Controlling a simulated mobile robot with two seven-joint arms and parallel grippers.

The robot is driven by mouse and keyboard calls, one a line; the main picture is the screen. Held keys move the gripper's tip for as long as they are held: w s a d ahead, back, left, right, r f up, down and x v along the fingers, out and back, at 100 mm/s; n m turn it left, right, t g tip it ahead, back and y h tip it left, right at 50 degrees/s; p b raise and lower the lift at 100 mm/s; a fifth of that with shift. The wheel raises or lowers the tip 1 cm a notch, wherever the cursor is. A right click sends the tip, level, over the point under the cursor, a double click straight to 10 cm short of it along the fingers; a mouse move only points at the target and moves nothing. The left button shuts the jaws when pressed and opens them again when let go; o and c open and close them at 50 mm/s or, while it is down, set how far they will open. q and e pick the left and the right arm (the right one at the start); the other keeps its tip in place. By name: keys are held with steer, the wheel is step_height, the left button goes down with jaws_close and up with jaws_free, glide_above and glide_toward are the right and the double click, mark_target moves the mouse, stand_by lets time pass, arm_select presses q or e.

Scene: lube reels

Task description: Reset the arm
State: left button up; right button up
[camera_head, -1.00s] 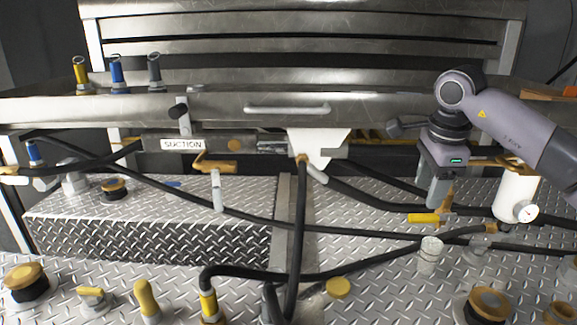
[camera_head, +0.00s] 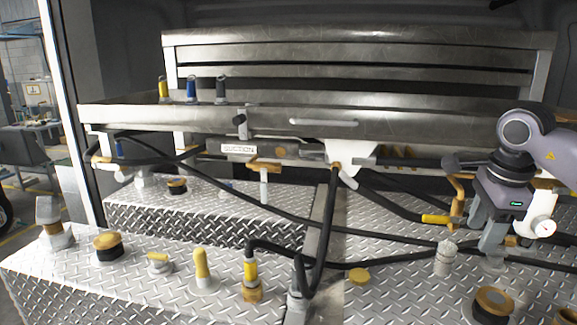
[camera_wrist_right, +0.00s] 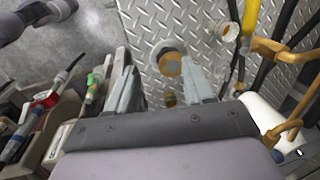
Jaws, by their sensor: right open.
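My right arm comes in from the right in the head view. My left gripper does not show in either view.
A yellow-orange handle (camera_head: 457,200) stands close left of the right gripper. Black hoses (camera_head: 300,222) cross the deck. Capped fittings (camera_head: 107,245) stand along the front. A metal tray (camera_head: 290,117) spans the back. Reels or tools (camera_wrist_right: 50,110) lie left in the wrist view.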

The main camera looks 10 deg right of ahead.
steer(key=w+a+f+y, duration=0.1)
steer(key=a+f+y, duration=0.55)
steer(key=a, duration=0.65)
steer(key=s+a+f+m+y, duration=0.1)
steer(key=s+a+m+y, duration=0.2)
steer(key=a, duration=0.4)
steer(key=s+a+f+m+y, duration=0.1)
steer(key=a+f+m+y, duration=0.1)
steer(key=a+y, duration=0.4)
steer(key=s+a+f+m+y, duration=0.1)
steer(key=s+a+m+y, duration=0.2)
steer(key=a, duration=0.4)
steer(key=d+f+m+t+h, duration=0.45)
steer(key=f+m+t, duration=0.2)
steer(key=m, duration=0.75)
steer(key=d+f+m+t+h, duration=0.3)
steer(key=f+m+t+h, duration=0.35)
steer(key=m, duration=0.85)
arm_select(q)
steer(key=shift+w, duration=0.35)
arm_select(e)
steer(key=s+d+f+m+g+h, duration=0.2)
steer(key=s+d+f+m, duration=0.1)
steer(key=s+f+m, duration=0.2)
steer(key=s+d+f+m+g+h, duration=0.2)
steer(key=s+f+m, duration=0.4)
steer(key=s+f, duration=0.3)
steer(key=shift+s+d+f+g+h, duration=0.25)
steer(key=shift+s+d+g+h, duration=0.1)
steer(key=shift+d+g, duration=0.1)
